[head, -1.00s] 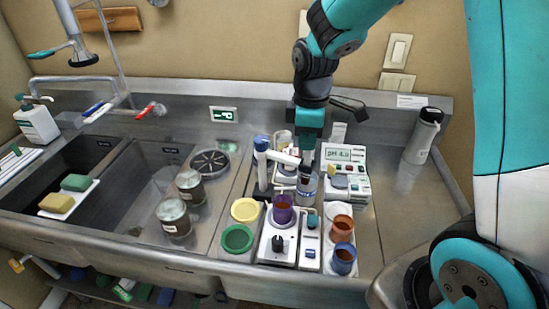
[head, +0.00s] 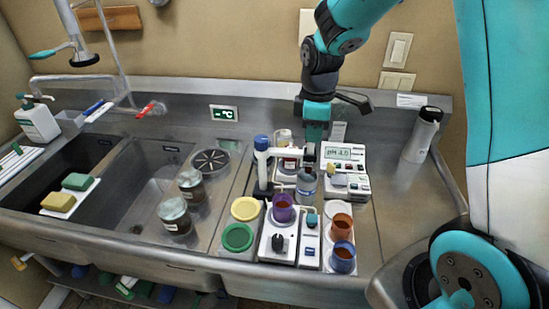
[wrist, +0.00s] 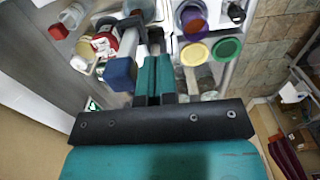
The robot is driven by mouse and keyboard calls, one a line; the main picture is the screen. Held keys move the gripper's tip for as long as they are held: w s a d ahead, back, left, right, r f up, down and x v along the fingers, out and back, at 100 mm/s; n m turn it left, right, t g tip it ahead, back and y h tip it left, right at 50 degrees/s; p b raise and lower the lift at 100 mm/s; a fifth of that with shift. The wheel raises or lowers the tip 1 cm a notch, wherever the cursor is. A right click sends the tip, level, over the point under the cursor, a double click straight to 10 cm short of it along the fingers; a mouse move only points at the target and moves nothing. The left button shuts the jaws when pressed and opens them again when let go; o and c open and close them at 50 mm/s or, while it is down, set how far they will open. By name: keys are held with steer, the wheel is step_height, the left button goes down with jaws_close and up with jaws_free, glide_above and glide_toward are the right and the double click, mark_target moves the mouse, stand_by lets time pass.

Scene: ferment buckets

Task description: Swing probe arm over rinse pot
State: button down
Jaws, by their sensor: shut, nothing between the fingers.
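The probe arm (head: 285,153) is a white bar reaching right from a post with a blue cap (head: 262,142). Its dark outer end is close to the small glass jar that looks like the rinse pot (head: 306,186). In the head view that end appears just above and behind the jar's mouth; I cannot tell whether it is centred over it. My gripper (head: 313,134) is shut and empty, above and just behind the arm's outer end. In the wrist view my teal fingers (wrist: 153,80) are together beside the blue cap (wrist: 120,72); contact with the arm is unclear.
A pH meter (head: 343,160) stands right of the jar. A purple cup (head: 283,208) sits on a stirrer in front, with orange (head: 341,226) and blue (head: 342,257) cups to the right. Yellow (head: 245,208) and green (head: 237,237) lids lie left.

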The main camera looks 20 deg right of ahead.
steer(key=shift+s+a, duration=0.1)
step_height(320, 180, up, 6)
steer(key=p, duration=0.5)
steer(key=shift+s+a, duration=0.4)
steer(key=shift+a, duration=0.05)
stand_by(0.6)
